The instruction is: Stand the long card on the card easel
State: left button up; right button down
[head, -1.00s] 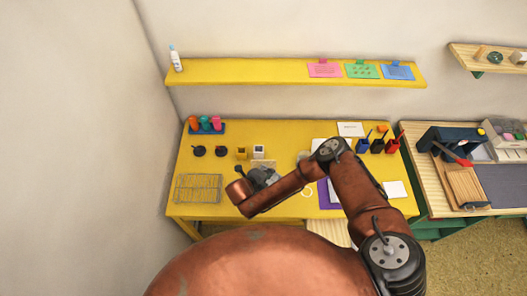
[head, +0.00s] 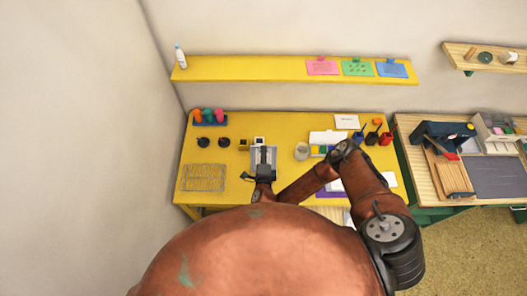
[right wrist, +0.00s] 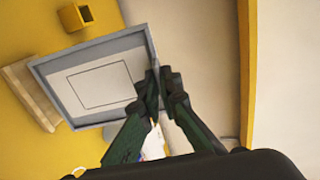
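A grey-rimmed panel with a pale face and a thin dark rectangle drawn on it (right wrist: 75,68) fills the left half of the right wrist view. In the head view the light grey panel (head: 271,158) stands near the table's middle, partly covered by my right gripper (head: 263,162). I cannot tell whether it is the easel, the long card or both. In the right wrist view the fingertips of my right gripper (right wrist: 160,92) are close together at the panel's right edge. Whether they pinch it is unclear. My left gripper is not in view.
The yellow table (head: 230,182) holds a wire rack (head: 203,178) at left, a yellow box (head: 242,145) and a small white-faced block (head: 260,141) behind the panel. A white card (head: 347,121) lies at the back right. A yellow shelf (head: 250,69) runs above.

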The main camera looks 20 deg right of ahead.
jog(key=shift+s+r+p, duration=0.1)
jog(key=shift+p, duration=0.35)
jog(key=shift+w+d+f+b, duration=0.15)
jog(key=shift+w+f+b, duration=0.2)
jog(key=shift+f+b, duration=0.4)
jog(key=shift+w+d+f+b, duration=0.1)
jog(key=shift+w+f+b, duration=0.25)
jog(key=shift+f, duration=0.2)
jog(key=shift+w+d+f+b, duration=0.1)
jog(key=shift+w+f+b, duration=0.15)
jog(key=shift+f+b, duration=0.25)
jog(key=shift+w+d+f+b, duration=0.1)
jog(key=shift+w+f+b, duration=0.2)
jog(key=shift+f, duration=0.3)
jog(key=shift+s+a+f+b, duration=0.1)
jog(key=shift+f+b, duration=0.55)
jog(key=shift+f, duration=0.55)
jog(key=shift+f, duration=0.35)
jog(key=c, duration=2.1)
grip_release()
